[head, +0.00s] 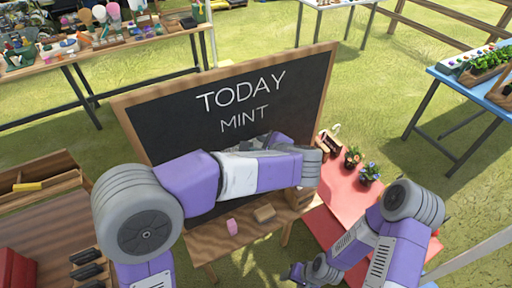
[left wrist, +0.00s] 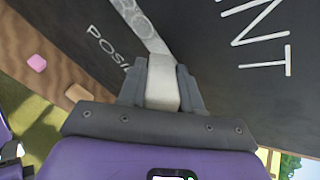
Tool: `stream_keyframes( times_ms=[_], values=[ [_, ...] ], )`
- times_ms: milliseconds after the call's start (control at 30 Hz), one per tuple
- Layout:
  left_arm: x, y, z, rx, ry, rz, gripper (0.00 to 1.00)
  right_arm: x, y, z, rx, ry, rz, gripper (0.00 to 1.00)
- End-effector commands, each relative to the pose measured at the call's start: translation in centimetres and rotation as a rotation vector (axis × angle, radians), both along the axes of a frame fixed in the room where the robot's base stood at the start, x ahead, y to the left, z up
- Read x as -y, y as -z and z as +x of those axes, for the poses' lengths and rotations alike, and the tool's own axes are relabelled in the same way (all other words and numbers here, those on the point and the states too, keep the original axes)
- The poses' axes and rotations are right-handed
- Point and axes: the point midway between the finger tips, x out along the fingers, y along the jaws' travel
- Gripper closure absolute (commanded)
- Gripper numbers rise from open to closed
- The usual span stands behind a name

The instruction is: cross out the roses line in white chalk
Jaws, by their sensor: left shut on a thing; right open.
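The blackboard (head: 165,120) stands tilted on an easel, with TODAY and MINT in white; my left arm hides its lower part in the head view. In the left wrist view, my left gripper (left wrist: 162,72) is shut on a white chalk block (left wrist: 162,88) held up against the board (left wrist: 205,50). A broad white stroke (left wrist: 145,30) runs up from the chalk. Part of a word, with round letters, shows along the stroke; I cannot read it fully. Smaller lettering starting POSI (left wrist: 108,55) lies to its left. My right gripper (head: 293,272) is open and empty, low at the front.
A pink block (head: 232,227) and a tan block (head: 264,212) lie on the easel's ledge. A red table (head: 345,200) with potted flowers (head: 369,173) stands to the right. Other tables stand behind, and a wooden bench is at the left.

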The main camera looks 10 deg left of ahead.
Motion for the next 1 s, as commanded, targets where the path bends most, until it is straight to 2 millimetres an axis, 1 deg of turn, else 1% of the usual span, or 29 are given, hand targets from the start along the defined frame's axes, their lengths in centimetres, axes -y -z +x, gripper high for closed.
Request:
stream_keyframes(
  times_ms=[200,533,800,1000],
  values=[
    [1.6,-0.2,1.1,0.001,0.0,0.001,0.96,0.0,-1.0,0.0,0.0,0.0,0.0,0.4],
    [2.7,-0.1,1.9,0.001,0.0,0.001,0.96,0.0,-1.5,0.0,0.0,0.0,0.0,0.4],
    [4.7,-0.2,3.0,0.001,0.001,0.001,0.96,0.0,-2.7,0.0,0.0,0.0,0.0,0.4],
    [5.0,-0.1,3.4,0.001,0.0,0.001,0.96,0.0,-2.9,0.0,0.0,0.0,0.0,0.4]
  ],
)
